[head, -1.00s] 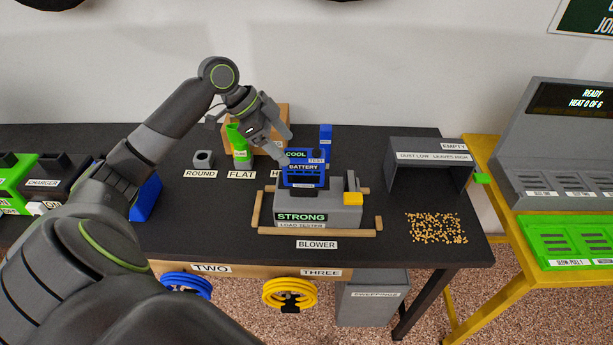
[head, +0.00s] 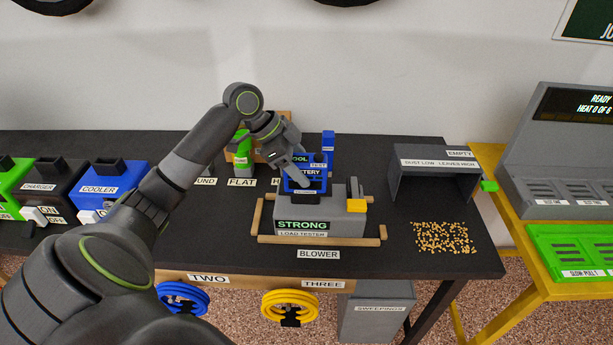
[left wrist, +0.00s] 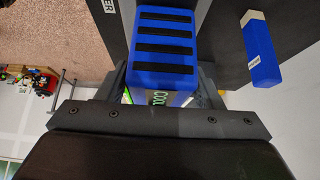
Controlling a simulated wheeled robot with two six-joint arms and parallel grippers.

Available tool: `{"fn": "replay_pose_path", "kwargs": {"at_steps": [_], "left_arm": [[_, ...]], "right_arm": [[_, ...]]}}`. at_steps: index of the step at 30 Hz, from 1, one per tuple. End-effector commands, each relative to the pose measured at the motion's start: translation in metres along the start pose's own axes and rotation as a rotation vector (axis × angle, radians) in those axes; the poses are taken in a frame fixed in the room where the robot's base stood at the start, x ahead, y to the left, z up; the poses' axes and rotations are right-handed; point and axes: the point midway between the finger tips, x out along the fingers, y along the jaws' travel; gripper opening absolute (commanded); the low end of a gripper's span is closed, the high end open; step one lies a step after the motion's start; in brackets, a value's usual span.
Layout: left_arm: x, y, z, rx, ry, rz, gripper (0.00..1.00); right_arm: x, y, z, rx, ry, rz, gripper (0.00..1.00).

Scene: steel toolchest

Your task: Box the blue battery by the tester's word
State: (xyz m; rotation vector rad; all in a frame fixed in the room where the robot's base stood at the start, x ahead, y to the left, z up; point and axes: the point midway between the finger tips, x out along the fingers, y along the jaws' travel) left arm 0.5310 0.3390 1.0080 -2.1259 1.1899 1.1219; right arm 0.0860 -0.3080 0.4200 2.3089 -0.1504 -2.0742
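The blue battery (head: 301,185) stands upright on the grey load tester (head: 330,222), whose green-lettered display reads STRONG. The battery's label partly shows "COOL". My left gripper (head: 303,178) reaches down over the battery from the upper left and hides part of it. In the left wrist view the battery (left wrist: 163,55) lies between the two fingers, with narrow gaps at its sides, so the gripper looks open around it. A tan box (head: 285,123) stands behind the arm, mostly hidden. My right gripper is out of view.
A wooden rail (head: 320,240) frames the tester. A blue block (head: 327,145) stands behind it. A green-topped item (head: 241,150) stands behind the FLAT label. A grey open bin (head: 435,170), tan grains (head: 445,238) and the blue cooler (head: 108,180) are also on the bench.

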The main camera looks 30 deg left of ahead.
Motion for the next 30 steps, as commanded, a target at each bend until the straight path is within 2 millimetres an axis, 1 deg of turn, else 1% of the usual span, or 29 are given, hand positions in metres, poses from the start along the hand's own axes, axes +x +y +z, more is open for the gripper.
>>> {"fn": "replay_pose_path", "kwargs": {"at_steps": [1, 12, 13, 30], "left_arm": [[-0.0001, 0.0, 0.0, 0.0, 0.0, 0.0, 0.53], [-0.0008, -0.0002, -0.0009, 0.002, 0.002, -0.001, 0.05], [-0.0008, -0.0002, -0.0009, 0.002, 0.002, -0.002, 0.02], [-0.0052, -0.0002, -0.0039, 0.001, 0.002, -0.001, 0.02]], "right_arm": [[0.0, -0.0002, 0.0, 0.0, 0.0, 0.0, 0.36], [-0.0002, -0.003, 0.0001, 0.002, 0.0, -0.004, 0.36], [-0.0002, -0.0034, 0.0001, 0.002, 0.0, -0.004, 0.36], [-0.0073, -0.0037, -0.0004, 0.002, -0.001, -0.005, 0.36]]}}
